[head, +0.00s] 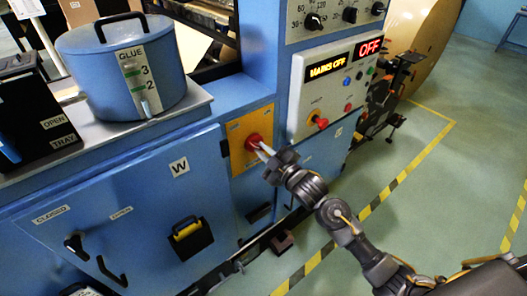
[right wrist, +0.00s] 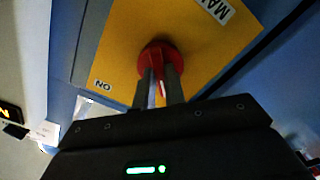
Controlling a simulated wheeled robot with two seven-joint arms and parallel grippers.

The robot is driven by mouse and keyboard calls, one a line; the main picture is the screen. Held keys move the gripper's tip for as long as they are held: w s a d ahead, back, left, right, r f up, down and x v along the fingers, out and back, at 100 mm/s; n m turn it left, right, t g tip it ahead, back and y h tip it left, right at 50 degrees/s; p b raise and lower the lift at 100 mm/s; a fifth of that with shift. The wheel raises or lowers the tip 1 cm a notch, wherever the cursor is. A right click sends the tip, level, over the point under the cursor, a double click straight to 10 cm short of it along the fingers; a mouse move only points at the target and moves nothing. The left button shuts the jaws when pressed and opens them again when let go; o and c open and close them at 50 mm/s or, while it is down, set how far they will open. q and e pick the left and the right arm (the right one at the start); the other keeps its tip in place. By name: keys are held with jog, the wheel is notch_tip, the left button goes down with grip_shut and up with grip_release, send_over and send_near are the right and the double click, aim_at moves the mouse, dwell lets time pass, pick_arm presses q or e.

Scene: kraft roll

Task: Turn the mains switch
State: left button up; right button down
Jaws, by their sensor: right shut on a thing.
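The mains switch is a red rotary knob (head: 253,142) on a yellow plate (head: 236,132) on the blue machine front. In the right wrist view the red knob (right wrist: 160,52) sits on the yellow plate (right wrist: 120,58), with an "ON" label and part of a "MAINS" label showing. My right gripper (head: 262,148) reaches in from the lower right. Its two fingers (right wrist: 159,88) are shut on the knob's handle, one on each side. My left gripper is not in view.
A blue glue pot (head: 100,70) and a black open tray box (head: 40,110) stand on the ledge at left. A control panel (head: 318,100) with another red knob (head: 321,122) is right of the plate. Open floor with yellow-black tape (head: 390,190) lies at right.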

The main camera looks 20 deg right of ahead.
jog(key=c, duration=1.5)
grip_release()
jog(key=shift+o, duration=0.2)
jog(key=b+v, duration=0.2)
jog(key=v, duration=0.9)
jog(key=shift+b, duration=0.4)
jog(key=shift+a, duration=0.15)
